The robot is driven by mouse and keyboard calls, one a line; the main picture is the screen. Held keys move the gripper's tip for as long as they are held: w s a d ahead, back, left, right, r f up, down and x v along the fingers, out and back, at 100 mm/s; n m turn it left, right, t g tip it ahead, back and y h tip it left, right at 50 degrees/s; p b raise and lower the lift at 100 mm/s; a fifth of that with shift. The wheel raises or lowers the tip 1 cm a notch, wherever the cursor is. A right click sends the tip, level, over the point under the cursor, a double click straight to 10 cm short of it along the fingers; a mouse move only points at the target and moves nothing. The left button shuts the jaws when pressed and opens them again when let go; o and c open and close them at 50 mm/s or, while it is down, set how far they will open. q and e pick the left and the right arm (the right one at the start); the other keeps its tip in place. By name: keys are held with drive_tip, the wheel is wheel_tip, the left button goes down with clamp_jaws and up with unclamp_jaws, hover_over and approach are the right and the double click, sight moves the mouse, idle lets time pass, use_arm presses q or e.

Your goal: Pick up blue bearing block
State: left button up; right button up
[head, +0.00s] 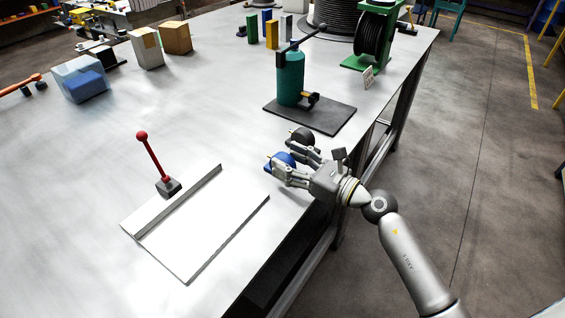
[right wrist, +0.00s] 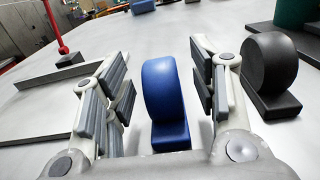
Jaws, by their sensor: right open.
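The blue bearing block (head: 280,162) stands on the table near its right edge, with a round top on a rectangular foot. In the right wrist view the blue bearing block (right wrist: 165,100) stands upright between the two open fingers, with a gap on each side. My right gripper (head: 291,167) is open around it, low over the table; it also shows in the right wrist view (right wrist: 160,95). In the head view the fingers hide part of the block. My left gripper is not in view.
A black bearing block (right wrist: 270,75) stands just right of the right finger. A teal cylinder device (head: 291,80) on a dark plate (head: 325,117) is beyond. Open table lies between lever and teal device.

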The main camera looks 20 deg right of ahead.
drive_tip(key=shift+w, duration=0.1)
clamp_jaws()
drive_tip(key=shift+r, duration=0.1)
drive_tip(key=shift+r, duration=0.1)
idle(0.4)
